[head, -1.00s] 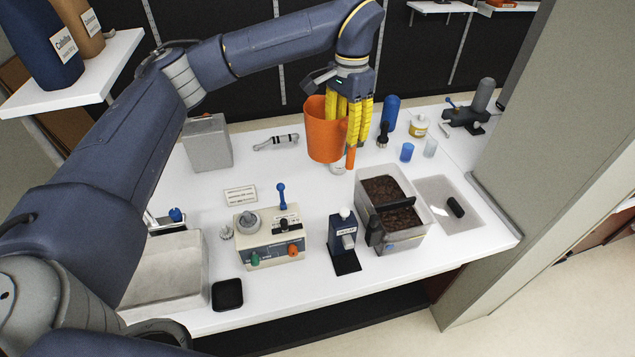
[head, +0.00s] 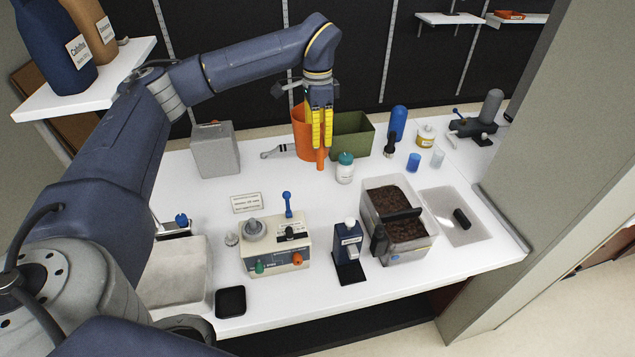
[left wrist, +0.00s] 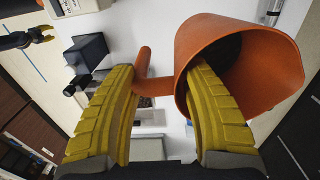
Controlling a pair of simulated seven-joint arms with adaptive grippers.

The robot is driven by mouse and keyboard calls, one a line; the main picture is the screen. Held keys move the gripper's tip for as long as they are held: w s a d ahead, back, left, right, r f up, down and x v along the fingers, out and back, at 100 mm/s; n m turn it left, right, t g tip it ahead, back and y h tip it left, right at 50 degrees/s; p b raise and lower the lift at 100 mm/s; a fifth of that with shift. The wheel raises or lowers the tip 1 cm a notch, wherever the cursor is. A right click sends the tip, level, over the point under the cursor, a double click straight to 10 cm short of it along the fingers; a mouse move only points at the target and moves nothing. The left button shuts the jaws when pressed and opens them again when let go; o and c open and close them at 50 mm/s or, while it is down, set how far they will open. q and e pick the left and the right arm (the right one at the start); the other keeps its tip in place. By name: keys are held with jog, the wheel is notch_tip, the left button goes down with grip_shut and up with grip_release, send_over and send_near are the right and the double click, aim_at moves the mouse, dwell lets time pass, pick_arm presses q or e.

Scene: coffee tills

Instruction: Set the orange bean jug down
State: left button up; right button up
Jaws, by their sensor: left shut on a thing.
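The orange bean jug (head: 301,136) is upright at the back of the white table, its orange handle (head: 321,159) toward me. My left gripper (head: 320,147) points down over it and is shut on its handle side. In the left wrist view one yellow finger reaches into the mouth of the jug (left wrist: 215,45) and the other is on the handle side (left wrist: 144,65). The jug's base is partly hidden, and I cannot tell whether it touches the table. A small yellow-tipped gripper (left wrist: 40,38), seemingly my right one, shows far off in the left wrist view.
A green bin (head: 352,137) stands just right of the jug, with a teal-capped white jar (head: 345,170) in front. A grey box (head: 214,155) and a small metal tool (head: 277,152) are to the left. A bean-filled container (head: 425,239) stands nearer. Bare table lies in front of the jug.

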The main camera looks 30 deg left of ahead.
pick_arm(q)
notch_tip(320, 180, down, 16)
dwell(0.7)
jog(key=shift+f, duration=0.1)
jog(key=o, duration=1.5)
jog(key=shift+f, duration=0.1)
notch_tip(320, 180, up, 12)
jog(key=shift+w+a, duration=0.1)
